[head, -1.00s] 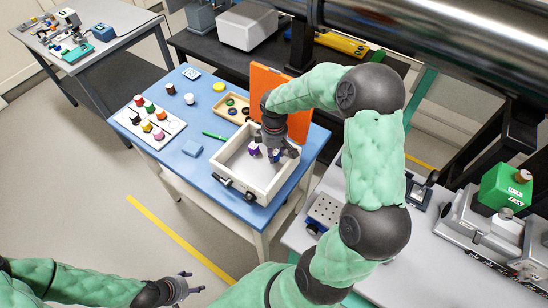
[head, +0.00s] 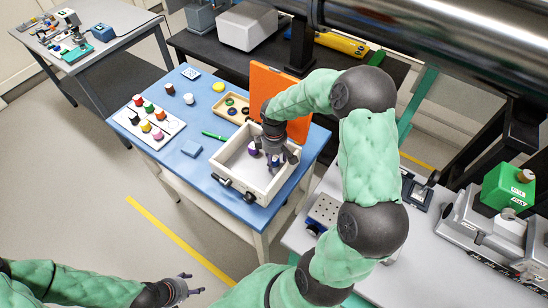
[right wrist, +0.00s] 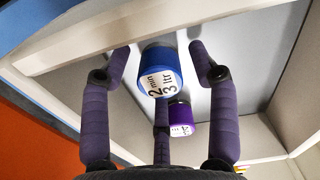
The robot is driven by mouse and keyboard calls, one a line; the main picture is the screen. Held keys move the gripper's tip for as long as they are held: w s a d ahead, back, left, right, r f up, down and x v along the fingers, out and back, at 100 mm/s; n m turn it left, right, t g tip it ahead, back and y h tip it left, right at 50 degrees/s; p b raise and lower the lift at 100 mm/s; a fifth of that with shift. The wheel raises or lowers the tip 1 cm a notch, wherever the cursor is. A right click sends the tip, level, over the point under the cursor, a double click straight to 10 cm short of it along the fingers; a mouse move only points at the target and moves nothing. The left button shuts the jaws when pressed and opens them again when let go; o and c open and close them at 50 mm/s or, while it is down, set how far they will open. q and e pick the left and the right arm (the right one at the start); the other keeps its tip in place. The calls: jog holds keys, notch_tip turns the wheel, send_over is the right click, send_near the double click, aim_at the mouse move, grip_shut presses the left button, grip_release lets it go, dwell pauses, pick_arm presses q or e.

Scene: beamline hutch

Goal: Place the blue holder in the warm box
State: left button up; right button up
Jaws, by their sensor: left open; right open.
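The blue holder (right wrist: 158,68), with black print on its white top, is inside the warm box, a cream open-topped box (head: 234,190) with a raised orange lid (head: 283,92). In the head view it is mostly hidden by my right gripper (head: 276,160). In the right wrist view my right gripper (right wrist: 160,62) is open, its fingers on either side of the blue holder and apart from it. A purple holder (right wrist: 181,121) stands close by in the box; it also shows in the head view (head: 253,148). My left gripper (head: 182,286) is open and empty, low over the floor.
A grey bench (head: 420,260) with equipment stands at the right.

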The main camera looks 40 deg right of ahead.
aim_at(274, 157)
jog(key=shift+r, duration=0.3)
notch_tip(274, 157, up, 12)
jog(key=p, duration=0.2)
jog(key=shift+p, duration=0.3)
